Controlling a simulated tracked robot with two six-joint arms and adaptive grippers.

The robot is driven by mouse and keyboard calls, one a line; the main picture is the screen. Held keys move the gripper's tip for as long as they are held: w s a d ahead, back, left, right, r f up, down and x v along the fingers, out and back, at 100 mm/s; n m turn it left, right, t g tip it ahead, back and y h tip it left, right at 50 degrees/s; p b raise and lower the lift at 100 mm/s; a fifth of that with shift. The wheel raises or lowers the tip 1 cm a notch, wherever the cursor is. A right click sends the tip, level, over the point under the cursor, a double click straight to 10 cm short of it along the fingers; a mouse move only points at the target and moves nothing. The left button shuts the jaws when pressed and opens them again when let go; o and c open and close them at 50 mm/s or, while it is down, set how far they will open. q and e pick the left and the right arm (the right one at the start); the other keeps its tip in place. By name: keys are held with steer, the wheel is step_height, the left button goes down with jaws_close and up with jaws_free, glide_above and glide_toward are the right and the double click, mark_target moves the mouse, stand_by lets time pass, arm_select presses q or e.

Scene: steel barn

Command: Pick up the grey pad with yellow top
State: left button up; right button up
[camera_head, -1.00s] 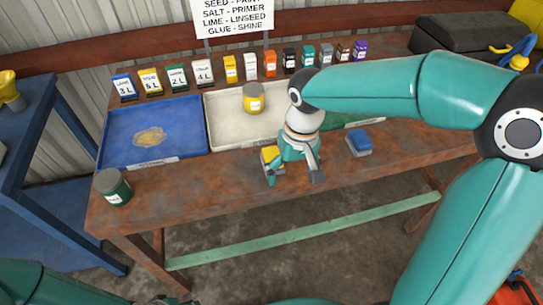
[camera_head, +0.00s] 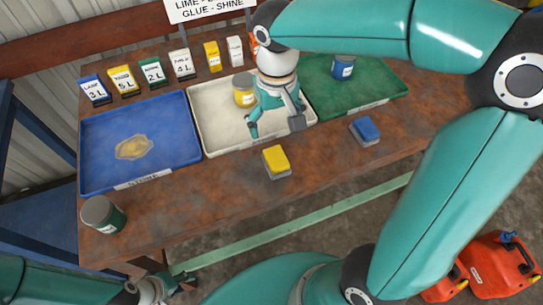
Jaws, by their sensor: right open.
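The grey pad with yellow top (camera_head: 276,161) lies on the brown table near its front edge, in front of the white tray. My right gripper (camera_head: 275,126) is open and empty. In the picture it is just above and behind the pad, overlapping the white tray's front part, with a gap between its fingers and the pad. My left gripper (camera_head: 156,290) is at the bottom left, below the table's front edge, away from the pad. Its fingers are too small and cut off to read.
A grey pad with blue top (camera_head: 365,131) lies to the right. The blue tray (camera_head: 100,170), white tray (camera_head: 215,140) and green tray (camera_head: 390,90) line the table. A yellow tin (camera_head: 243,91) stands in the white tray. A dark green tin (camera_head: 103,214) stands at the left front corner.

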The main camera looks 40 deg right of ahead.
mark_target(277, 159)
steer(key=f, duration=0.9)
steer(key=shift+s+d+f, duration=0.1)
steer(key=shift+s+d, duration=0.15)
steer(key=shift+d, duration=0.1)
steer(key=shift+s+a+f+p, duration=0.1)
steer(key=shift+a+f+p, duration=0.1)
steer(key=shift+f, duration=1.2)
steer(key=shift+s+a+f+p, duration=0.1)
steer(key=shift+f+p, duration=0.05)
steer(key=shift+f, duration=1.25)
steer(key=c, duration=1.2)
steer(key=shift+r, duration=0.1)
steer(key=shift+c, duration=0.2)
step_height(277, 159, up, 20)
